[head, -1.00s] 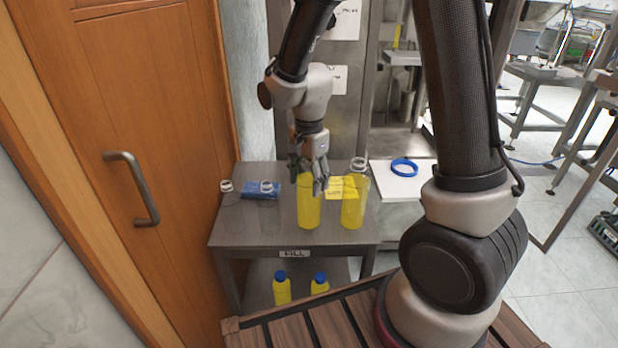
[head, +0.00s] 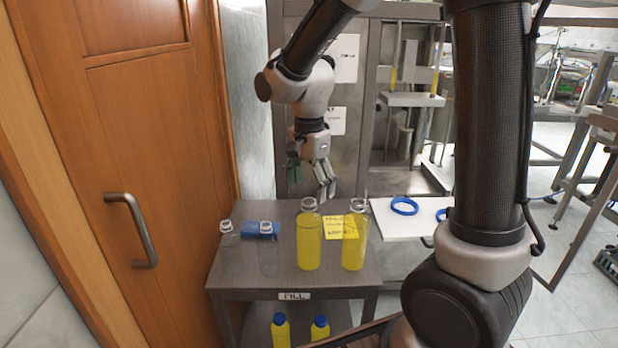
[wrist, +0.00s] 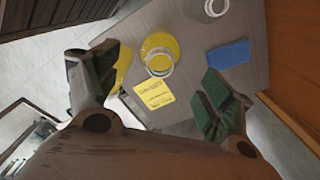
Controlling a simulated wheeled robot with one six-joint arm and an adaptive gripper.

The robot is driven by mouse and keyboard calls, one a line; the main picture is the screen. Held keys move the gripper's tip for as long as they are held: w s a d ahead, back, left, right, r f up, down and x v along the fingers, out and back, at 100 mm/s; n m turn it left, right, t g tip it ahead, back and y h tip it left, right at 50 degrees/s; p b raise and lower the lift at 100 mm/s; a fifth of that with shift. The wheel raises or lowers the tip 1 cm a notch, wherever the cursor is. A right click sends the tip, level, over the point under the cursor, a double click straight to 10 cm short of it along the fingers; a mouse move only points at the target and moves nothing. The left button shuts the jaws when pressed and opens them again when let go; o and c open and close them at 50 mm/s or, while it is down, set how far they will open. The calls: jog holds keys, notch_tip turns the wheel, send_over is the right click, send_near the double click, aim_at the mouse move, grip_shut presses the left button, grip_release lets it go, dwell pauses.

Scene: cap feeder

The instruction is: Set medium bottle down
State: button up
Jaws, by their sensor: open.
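A yellow-filled bottle (head: 309,243) stands upright on the metal table marked FILL (head: 238,270). A second yellow-filled bottle (head: 354,243) stands just to its right. I cannot tell from size alone which one is the medium bottle. My gripper (head: 310,178) is open and empty, above and apart from the bottle tops. In the wrist view, the jaws (wrist: 160,92) are spread wide with the open neck of a yellow-filled bottle (wrist: 160,58) between and beyond them. The other yellow bottle (wrist: 123,66) is partly hidden by the left finger.
Two clear empty bottles (head: 267,250) stand at the table's left, by a blue cloth (head: 262,230). A yellow note (head: 341,227) lies behind the filled bottles. A white board with a blue ring (head: 404,206) is at right. Blue-capped yellow bottles (head: 280,330) stand on the lower shelf.

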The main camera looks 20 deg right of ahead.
jog(key=shift+r, duration=1.4)
jog(key=s+d+r+n+t, duration=0.2)
jog(key=s+d+r+n, duration=0.2)
jog(key=s, duration=0.5)
jog(key=s+d+r+n+t, duration=0.2)
jog(key=s+d+r+n, duration=0.2)
jog(key=s+d+n, duration=0.4)
jog(key=shift+s+d+r+n, duration=0.15)
jog(key=shift+s+d+n, duration=0.15)
jog(key=shift+s+d, duration=0.75)
jog(key=shift+w+d, duration=0.1)
